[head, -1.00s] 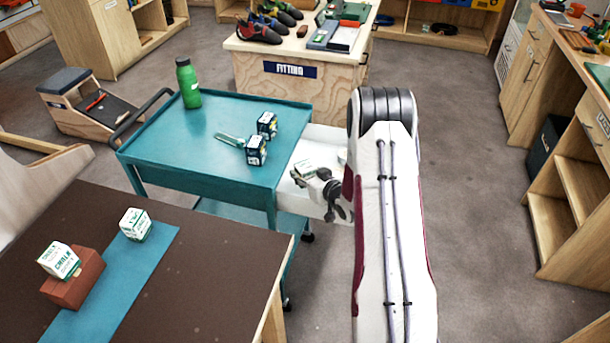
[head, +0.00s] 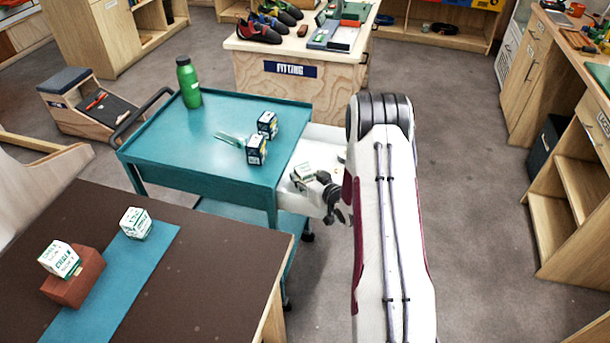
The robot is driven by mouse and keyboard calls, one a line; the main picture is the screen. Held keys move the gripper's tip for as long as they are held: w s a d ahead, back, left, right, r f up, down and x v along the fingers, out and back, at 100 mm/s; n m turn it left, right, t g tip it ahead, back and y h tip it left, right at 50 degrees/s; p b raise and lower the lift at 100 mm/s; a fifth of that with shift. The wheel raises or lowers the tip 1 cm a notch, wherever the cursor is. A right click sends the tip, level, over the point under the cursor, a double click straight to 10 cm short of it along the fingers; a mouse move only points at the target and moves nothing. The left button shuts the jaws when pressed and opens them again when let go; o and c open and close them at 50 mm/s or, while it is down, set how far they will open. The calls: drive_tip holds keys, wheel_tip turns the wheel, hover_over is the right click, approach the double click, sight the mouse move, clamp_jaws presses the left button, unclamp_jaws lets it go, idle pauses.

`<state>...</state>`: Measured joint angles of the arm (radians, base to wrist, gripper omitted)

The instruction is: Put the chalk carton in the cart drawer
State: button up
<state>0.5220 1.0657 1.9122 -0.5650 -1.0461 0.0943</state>
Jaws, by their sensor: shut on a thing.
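My gripper (head: 312,180) is shut on a white and green chalk carton (head: 302,171). It holds the carton within the outline of the open white cart drawer (head: 322,137), near the side of the teal cart (head: 228,179). I cannot tell whether the carton touches the drawer floor. My arm hides the right part of the drawer. Two similar cartons are on the brown table: one (head: 58,259) sits tilted on a red-brown block (head: 75,287), the other (head: 135,223) stands on a blue strip (head: 107,307).
On the cart top are a green bottle (head: 188,84), two dark blue and white boxes (head: 267,124) (head: 256,151) and a pale green flat item (head: 230,138). A small pale thing (head: 341,157) shows in the drawer beside my arm. The fitting bench (head: 298,84) stands behind.

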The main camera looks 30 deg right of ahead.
drive_tip(key=shift+s+d+f, duration=0.1)
drive_tip(key=shift+s+f, duration=0.15)
drive_tip(key=shift+f, duration=0.35)
drive_tip(key=o, duration=1.1)
drive_tip(key=shift+o, duration=0.2)
drive_tip(key=shift+d+r, duration=0.1)
drive_tip(key=shift+r, duration=0.35)
drive_tip(key=shift+s+r, duration=0.1)
drive_tip(key=shift+r, duration=0.1)
drive_tip(key=v, duration=1.1)
drive_tip(key=shift+s+r, duration=0.2)
drive_tip(key=shift+r, duration=0.2)
drive_tip(key=shift+r, duration=0.1)
